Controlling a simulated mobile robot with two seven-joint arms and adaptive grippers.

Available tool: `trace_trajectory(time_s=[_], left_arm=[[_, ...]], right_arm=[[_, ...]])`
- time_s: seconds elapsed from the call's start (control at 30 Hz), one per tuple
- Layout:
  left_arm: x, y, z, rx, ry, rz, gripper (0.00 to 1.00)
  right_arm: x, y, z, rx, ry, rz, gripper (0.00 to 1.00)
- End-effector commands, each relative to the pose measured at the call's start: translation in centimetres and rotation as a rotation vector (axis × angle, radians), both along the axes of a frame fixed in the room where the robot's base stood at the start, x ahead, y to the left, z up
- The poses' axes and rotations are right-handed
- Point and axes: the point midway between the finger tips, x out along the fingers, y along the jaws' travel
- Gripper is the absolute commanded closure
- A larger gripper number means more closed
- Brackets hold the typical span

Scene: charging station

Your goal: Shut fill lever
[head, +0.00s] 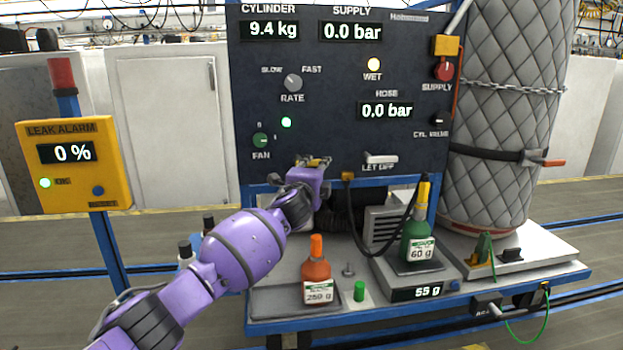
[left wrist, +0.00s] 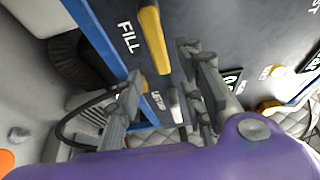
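The fill lever is a yellow handle (left wrist: 153,38) on the dark panel, beside the word FILL in the left wrist view. In the head view only a bit of yellow (head: 318,161) shows at my gripper; the rest is hidden. My left gripper (head: 308,168) is at the panel's lower edge. In the left wrist view its two grey fingers (left wrist: 160,62) are apart, one on each side of the lever's lower end. I cannot tell whether either finger touches it. My right gripper is in neither view.
The white LET OFF lever (head: 380,159) is right of my gripper. The leak alarm post (head: 104,240) is left of my arm.

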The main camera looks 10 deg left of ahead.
Motion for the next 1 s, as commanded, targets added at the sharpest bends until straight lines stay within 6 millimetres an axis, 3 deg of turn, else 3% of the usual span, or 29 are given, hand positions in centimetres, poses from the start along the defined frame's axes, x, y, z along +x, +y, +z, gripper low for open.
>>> trace_trajectory(time_s=[0.2, 0.4, 0.87, 1.0], left_arm=[[-3.2, 0.4, 0.0, 0.001, -0.001, 0.000, 0.64], [-4.9, 0.6, 0.0, -0.001, 0.000, 0.001, 0.64], [-5.3, 0.7, 0.1, -0.012, 0.000, 0.001, 0.64], [-6.0, -1.0, 1.5, -0.127, -0.011, -0.054, 0.64]], right_arm=[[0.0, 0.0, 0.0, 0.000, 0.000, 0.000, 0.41], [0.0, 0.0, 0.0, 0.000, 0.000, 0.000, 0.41], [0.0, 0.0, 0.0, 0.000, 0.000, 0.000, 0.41], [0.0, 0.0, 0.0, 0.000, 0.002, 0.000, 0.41]])
